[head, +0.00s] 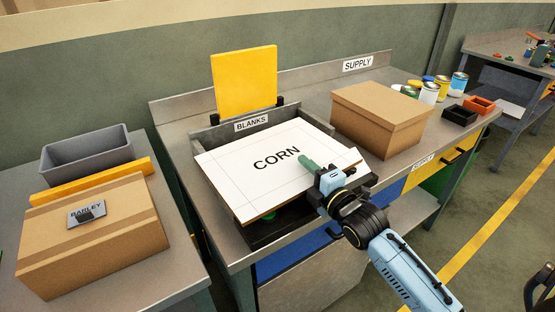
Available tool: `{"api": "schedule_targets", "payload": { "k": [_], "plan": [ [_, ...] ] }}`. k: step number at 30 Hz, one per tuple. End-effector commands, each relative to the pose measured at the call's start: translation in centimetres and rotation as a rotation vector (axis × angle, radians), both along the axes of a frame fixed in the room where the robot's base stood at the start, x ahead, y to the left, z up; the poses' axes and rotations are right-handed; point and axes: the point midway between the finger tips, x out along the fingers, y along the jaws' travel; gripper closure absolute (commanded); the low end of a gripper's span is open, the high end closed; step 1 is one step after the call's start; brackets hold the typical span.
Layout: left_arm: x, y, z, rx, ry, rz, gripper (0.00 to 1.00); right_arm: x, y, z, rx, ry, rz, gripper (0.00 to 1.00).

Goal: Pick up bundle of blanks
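The bundle of blanks (240,170) is a flat white sheet stack with a brown edge, printed CORN. It lies over the dark grey tray (202,138) labelled BLANKS and juts past the tray's front edge. My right gripper (314,170) is at the bundle's right front edge, with one green fingertip on top of the white face. It looks shut on the bundle; the lower finger is hidden beneath. My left gripper is not in view.
A yellow panel (246,82) stands behind the tray. A cardboard box (378,110) stands to the right on the bench, with paint cans (429,93) and small bins (459,115) beyond. On the left table are a BARLEY box (100,240) and a grey bin (85,160).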

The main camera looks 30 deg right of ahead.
Motion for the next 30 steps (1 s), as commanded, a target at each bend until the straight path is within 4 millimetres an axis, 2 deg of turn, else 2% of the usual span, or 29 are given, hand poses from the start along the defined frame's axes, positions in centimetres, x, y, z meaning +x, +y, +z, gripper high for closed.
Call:
{"api": "schedule_targets", "payload": {
  "k": [2, 9, 21, 25, 30],
  "plan": [
    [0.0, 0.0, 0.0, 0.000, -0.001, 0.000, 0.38, 0.0, 0.0, 0.0, 0.000, 0.000, 0.000, 0.68],
    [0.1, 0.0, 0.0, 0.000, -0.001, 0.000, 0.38, 0.0, 0.0, 0.0, 0.000, 0.000, 0.000, 0.99],
    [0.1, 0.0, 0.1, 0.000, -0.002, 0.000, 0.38, 0.0, 0.0, 0.5, -0.001, -0.002, 0.001, 1.00],
    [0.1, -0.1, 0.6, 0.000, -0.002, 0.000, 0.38, 0.0, 0.0, 2.4, -0.002, -0.006, 0.001, 1.00],
    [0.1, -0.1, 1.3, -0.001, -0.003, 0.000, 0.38, 0.0, 0.0, 6.0, -0.003, -0.007, 0.001, 1.00]
  ]
}}
